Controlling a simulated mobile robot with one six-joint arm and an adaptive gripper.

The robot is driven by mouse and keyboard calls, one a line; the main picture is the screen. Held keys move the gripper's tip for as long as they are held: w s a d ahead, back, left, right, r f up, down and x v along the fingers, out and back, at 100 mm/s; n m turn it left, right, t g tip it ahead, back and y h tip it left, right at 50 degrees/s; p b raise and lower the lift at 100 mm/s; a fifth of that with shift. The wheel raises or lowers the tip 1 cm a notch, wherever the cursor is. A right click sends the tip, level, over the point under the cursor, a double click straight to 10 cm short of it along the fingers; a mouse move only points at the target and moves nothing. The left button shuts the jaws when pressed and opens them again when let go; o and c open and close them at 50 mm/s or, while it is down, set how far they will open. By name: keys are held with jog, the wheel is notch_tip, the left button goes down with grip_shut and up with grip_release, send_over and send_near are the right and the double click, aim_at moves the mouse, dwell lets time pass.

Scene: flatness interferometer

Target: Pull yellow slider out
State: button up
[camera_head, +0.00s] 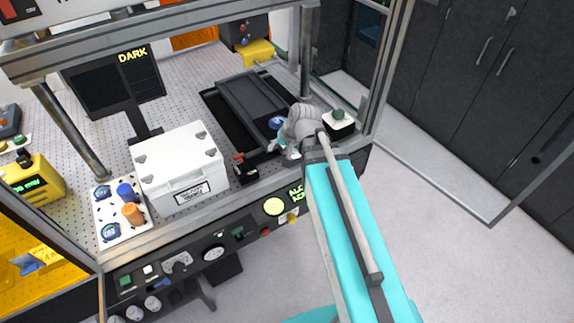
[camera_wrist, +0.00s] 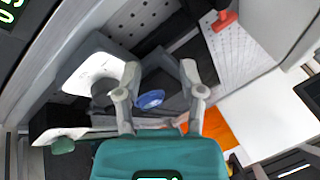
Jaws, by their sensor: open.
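No part is plainly marked as the yellow slider. A yellow block (camera_head: 258,52) stands at the back of the perforated table, and a small yellowish part (camera_head: 292,217) sits on the front panel; I cannot tell whether either is the slider. My gripper (camera_head: 284,142) is at the front right of the bench, beside the black tray (camera_head: 248,95). In the wrist view my gripper (camera_wrist: 160,75) has its two fingers spread apart with nothing visibly held. A blue round piece (camera_wrist: 150,99) shows between the fingers, and also in the head view (camera_head: 277,123).
A white lidded box (camera_head: 178,165) stands left of my gripper. A black-and-white part with a green knob (camera_head: 338,122) is close on its right, near a frame post (camera_head: 380,70). Left lie a white tray (camera_head: 107,212) and yellow meter (camera_head: 35,180).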

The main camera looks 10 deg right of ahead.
jog(key=shift+s+d+f+n+g+h+b, duration=0.1)
jog(key=shift+s+d+f+n+g+h, duration=0.25)
jog(key=shift+s, duration=0.45)
jog(key=shift+s+d+f+n+g+h+b, duration=0.2)
jog(key=shift+s+f+g, duration=0.25)
jog(key=shift+s, duration=0.4)
jog(key=shift+s+d+f+n+g+h+b, duration=0.15)
jog(key=shift+s+f+n+g+h, duration=0.2)
jog(key=shift+s, duration=0.45)
jog(key=shift+f, duration=0.1)
